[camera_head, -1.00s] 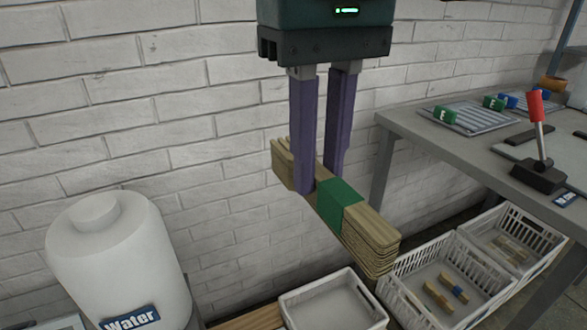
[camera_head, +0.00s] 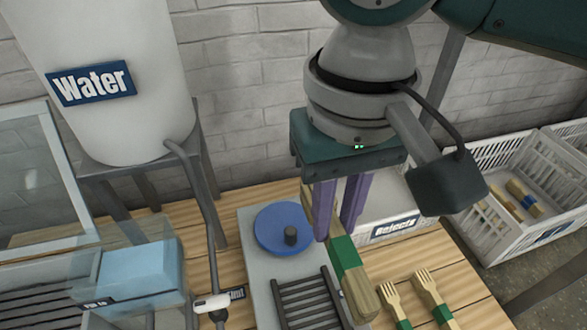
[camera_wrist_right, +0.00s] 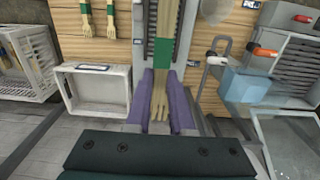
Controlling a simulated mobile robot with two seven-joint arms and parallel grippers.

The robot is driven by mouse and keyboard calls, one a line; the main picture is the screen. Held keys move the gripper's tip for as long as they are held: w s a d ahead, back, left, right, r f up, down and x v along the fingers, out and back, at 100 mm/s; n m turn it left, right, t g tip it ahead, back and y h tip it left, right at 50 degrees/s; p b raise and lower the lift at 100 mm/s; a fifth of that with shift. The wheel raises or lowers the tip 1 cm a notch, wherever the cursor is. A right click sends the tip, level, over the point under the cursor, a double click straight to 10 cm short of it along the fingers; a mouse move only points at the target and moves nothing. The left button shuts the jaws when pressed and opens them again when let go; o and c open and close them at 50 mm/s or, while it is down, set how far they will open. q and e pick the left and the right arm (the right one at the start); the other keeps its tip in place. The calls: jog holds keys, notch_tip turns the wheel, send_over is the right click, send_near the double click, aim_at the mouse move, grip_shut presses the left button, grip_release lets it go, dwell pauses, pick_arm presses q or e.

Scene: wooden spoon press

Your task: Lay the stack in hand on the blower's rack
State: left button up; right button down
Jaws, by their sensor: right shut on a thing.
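My right gripper (camera_head: 335,232), with purple fingers, is shut on a stack of wooden utensils (camera_head: 347,265) with a green band. The stack points down and forward, beside and over the right edge of a dark slatted rack (camera_head: 305,296) on a grey base (camera_head: 252,262) with a blue disc (camera_head: 285,228). I cannot tell the gap between stack and rack. In the wrist view the stack (camera_wrist_right: 161,80) lies between the fingers (camera_wrist_right: 161,120), its pronged ends toward the camera. My left gripper is not in view.
A white tray labelled Rejects (camera_head: 395,228) stands behind the stack. Two green-banded wooden forks (camera_head: 425,285) lie at right on the wooden table. A white crate (camera_head: 500,160) is at far right. A Water tank (camera_head: 95,80), hose and blue box (camera_head: 140,275) are at left.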

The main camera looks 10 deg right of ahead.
jog(key=f+b, duration=0.5)
jog(key=f, duration=0.2)
jog(key=f+b, duration=0.5)
jog(key=f, duration=0.3)
jog(key=s+f+b, duration=0.1)
jog(key=f+b, duration=0.4)
jog(key=f, duration=0.3)
jog(key=shift+a+b, duration=0.35)
jog(key=shift+b, duration=0.05)
notch_tip(320, 180, down, 4)
jog(key=b, duration=0.3)
jog(key=shift+w+b, duration=0.1)
jog(key=shift+b, duration=0.25)
jog(key=shift+r, duration=0.1)
jog(key=c, duration=0.8)
grip_release()
